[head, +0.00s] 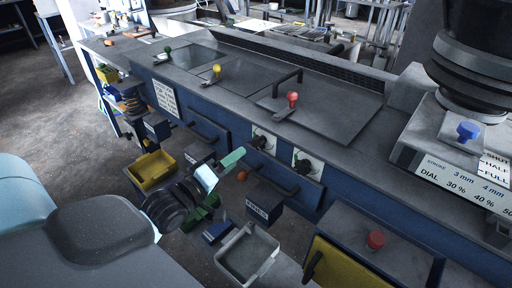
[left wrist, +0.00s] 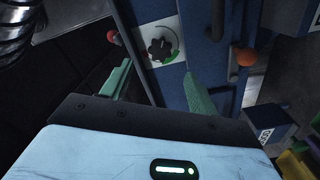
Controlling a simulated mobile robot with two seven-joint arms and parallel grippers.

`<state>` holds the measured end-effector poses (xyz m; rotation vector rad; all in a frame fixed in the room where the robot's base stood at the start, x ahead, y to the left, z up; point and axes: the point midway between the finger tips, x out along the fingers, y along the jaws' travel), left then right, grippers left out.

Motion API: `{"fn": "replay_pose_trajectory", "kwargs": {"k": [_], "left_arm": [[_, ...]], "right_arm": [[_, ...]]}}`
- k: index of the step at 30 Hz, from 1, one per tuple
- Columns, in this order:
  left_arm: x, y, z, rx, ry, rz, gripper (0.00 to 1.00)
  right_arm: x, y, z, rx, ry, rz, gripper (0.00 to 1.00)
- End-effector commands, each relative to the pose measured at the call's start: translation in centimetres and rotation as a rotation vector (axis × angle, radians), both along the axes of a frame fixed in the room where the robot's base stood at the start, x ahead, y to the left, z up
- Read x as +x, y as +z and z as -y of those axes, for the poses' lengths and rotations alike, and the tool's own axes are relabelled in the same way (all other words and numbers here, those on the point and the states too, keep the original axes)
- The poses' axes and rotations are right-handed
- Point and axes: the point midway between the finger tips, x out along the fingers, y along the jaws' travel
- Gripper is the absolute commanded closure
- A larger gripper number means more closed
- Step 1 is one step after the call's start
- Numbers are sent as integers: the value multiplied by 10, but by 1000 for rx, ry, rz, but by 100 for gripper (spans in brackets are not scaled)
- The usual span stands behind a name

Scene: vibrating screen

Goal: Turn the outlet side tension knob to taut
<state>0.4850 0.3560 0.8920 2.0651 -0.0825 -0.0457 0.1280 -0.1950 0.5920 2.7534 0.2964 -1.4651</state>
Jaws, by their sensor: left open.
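Two black tension knobs on white plates sit on the blue front panel in the head view: one at left (head: 260,142) and one at right (head: 305,164). I cannot read which is the outlet side one. In the left wrist view a black lobed knob (left wrist: 158,50) sits on a white dial plate with a green arc, ahead of and between the fingers. My left gripper (head: 222,180) has green fingers, spread open and empty. It is in front of and below the left knob, apart from the panel; it also shows in the left wrist view (left wrist: 160,92). My right gripper is out of view.
An orange ball (head: 241,176) and a black handle (head: 272,179) are close to the left gripper. A yellow bin (head: 152,171) and a grey bin (head: 247,253) stand below the panel. Red (head: 292,97) and yellow (head: 217,69) ball-topped levers rise from the deck.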

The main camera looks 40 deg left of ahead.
Motion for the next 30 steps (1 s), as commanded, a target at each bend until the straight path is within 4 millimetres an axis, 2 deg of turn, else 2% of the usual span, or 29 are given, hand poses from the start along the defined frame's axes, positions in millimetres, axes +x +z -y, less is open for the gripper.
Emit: {"fn": "replay_pose_trajectory", "kwargs": {"k": [7, 21, 30], "left_arm": [[11, 0, 1, 2, 0, 1, 40], [68, 0, 5, 4, 0, -1, 40], [77, -1, 6, 4, 0, -3, 40]], "right_arm": [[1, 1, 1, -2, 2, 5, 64], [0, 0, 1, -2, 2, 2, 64], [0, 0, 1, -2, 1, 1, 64]]}}
